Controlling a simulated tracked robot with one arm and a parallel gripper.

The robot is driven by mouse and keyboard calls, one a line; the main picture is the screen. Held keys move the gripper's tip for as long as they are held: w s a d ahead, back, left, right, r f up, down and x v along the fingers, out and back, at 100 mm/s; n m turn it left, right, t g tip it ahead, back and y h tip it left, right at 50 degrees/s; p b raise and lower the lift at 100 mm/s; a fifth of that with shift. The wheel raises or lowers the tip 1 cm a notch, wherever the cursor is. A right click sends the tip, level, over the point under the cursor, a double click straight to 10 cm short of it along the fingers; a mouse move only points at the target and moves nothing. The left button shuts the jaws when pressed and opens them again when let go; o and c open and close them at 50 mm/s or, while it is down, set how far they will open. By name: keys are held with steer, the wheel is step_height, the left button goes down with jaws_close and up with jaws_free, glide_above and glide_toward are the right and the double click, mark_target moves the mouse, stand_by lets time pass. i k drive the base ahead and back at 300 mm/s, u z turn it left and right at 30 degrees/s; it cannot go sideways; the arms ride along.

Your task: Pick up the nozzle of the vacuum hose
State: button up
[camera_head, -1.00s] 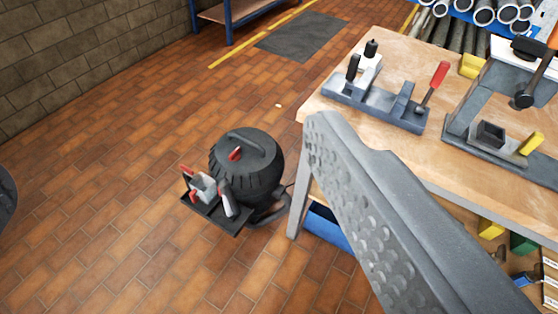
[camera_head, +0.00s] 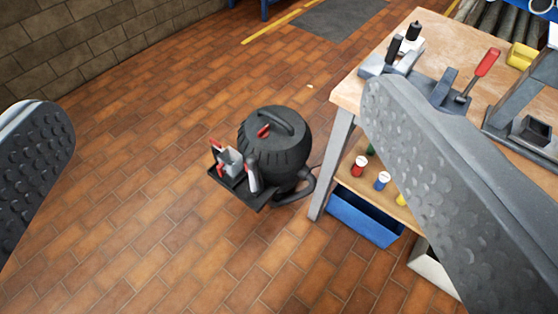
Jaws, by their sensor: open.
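A black vacuum (camera_head: 275,145) with a ribbed round body stands on the brick floor left of the workbench. A black tray (camera_head: 238,188) on its front carries a grey piece with red parts and a grey, nozzle-like piece (camera_head: 253,177). I cannot tell for sure which of these is the nozzle. A dark hose (camera_head: 306,184) curves at the vacuum's right side. My gripper (camera_head: 215,130) is open and empty, its two textured fingers far apart at the left and right of the view. The vacuum shows between them, farther off and untouched.
A wooden workbench (camera_head: 385,77) stands at the right, with a red-handled clamp (camera_head: 478,75) on top. Its lower shelf holds small bottles, with a blue bin (camera_head: 365,216) below. A dark mat (camera_head: 338,14) lies behind. The floor at left and front is clear.

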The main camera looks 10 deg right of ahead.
mark_target(252, 188)
steer(key=z, duration=0.3)
steer(key=i, duration=1.65)
steer(key=z, duration=0.45)
